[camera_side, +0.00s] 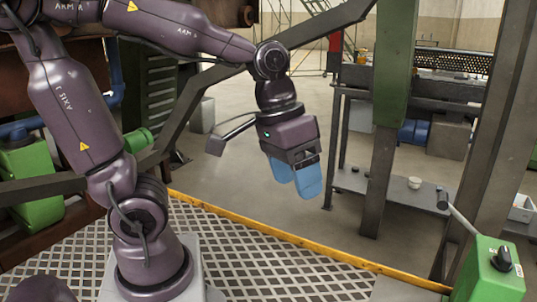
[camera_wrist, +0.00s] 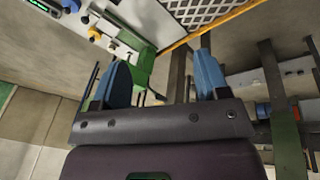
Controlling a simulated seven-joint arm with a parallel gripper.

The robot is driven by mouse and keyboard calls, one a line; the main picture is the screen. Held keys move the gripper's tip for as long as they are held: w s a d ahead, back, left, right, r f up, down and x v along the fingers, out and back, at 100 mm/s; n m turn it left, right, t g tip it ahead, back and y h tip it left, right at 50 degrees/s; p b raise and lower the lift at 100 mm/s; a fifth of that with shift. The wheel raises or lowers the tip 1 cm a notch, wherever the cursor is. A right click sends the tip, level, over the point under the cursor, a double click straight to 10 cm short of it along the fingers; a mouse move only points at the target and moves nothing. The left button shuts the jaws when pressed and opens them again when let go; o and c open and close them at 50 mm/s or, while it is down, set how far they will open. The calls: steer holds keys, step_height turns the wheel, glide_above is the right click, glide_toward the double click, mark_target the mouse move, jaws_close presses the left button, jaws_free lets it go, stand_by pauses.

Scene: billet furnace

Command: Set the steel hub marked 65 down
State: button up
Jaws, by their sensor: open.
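My gripper (camera_side: 297,181) hangs in the air beyond the yellow edge rail, its blue fingers pointing down. In the wrist view the two blue fingers of my gripper (camera_wrist: 163,75) stand well apart with nothing between them. I cannot make out a steel hub marked 65 in either view.
A yellow rail (camera_side: 290,237) edges the grated floor (camera_side: 240,258). A green post (camera_side: 390,100) and a dark bench (camera_side: 353,183) with a small pale cup (camera_side: 414,183) stand to the right. A green lever box (camera_side: 492,272) is at front right. The wrist view shows a control panel (camera_wrist: 118,38).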

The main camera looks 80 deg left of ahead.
steer(key=s+r+t, duration=0.1)
steer(key=s+a+r+m+t+y, duration=0.1)
steer(key=s+a+r+m+t, duration=0.1)
steer(key=shift+s+y, duration=0.3)
steer(key=shift+s, duration=0.05)
stand_by(1.0)
